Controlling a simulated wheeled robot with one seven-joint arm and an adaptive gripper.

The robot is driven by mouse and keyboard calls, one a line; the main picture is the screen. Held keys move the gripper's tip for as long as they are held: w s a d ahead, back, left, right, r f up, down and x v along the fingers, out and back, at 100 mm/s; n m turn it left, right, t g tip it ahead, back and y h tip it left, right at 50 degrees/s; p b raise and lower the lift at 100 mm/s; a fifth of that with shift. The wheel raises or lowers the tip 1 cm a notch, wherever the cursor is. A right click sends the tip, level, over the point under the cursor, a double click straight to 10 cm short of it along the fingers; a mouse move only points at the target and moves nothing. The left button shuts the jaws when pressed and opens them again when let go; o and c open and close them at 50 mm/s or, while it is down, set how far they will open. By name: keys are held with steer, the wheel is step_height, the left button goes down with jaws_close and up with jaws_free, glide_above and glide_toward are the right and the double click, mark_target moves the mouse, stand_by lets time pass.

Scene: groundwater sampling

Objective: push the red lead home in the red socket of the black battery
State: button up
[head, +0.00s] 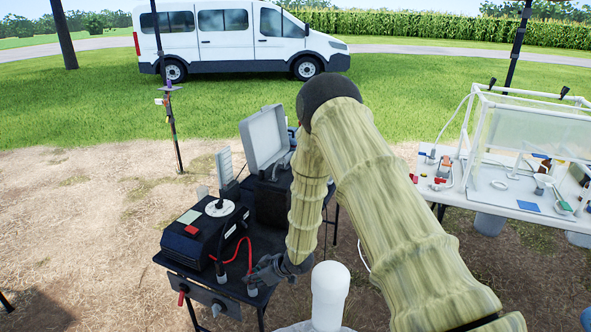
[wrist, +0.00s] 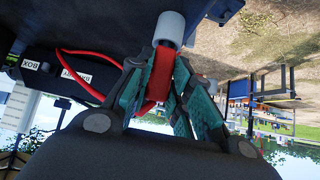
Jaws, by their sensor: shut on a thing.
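My gripper (head: 262,274) is at the front right of the black table in the head view. In the wrist view my gripper (wrist: 160,92) has its teal fingers shut on the red lead (wrist: 161,72). A pale grey cylinder (wrist: 169,28) lies just past the lead's red end; I cannot tell whether the two are joined. The lead's red cable (wrist: 75,72) loops off to the left; it also shows in the head view (head: 249,255). A black case (wrist: 103,73) labelled as a battery box is at the left of the wrist view. I cannot make out the red socket.
A black instrument (head: 200,232) with a white dial stands on the black table (head: 183,268). An open grey case (head: 264,138) is behind it. A white bench (head: 510,200) with a clear enclosure stands at the right. Bare ground lies to the left.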

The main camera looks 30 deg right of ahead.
step_height(320, 180, up, 7)
steer(key=p, duration=0.4)
steer(key=shift+p, duration=0.35)
steer(key=shift+a+f, duration=0.1)
stand_by(0.4)
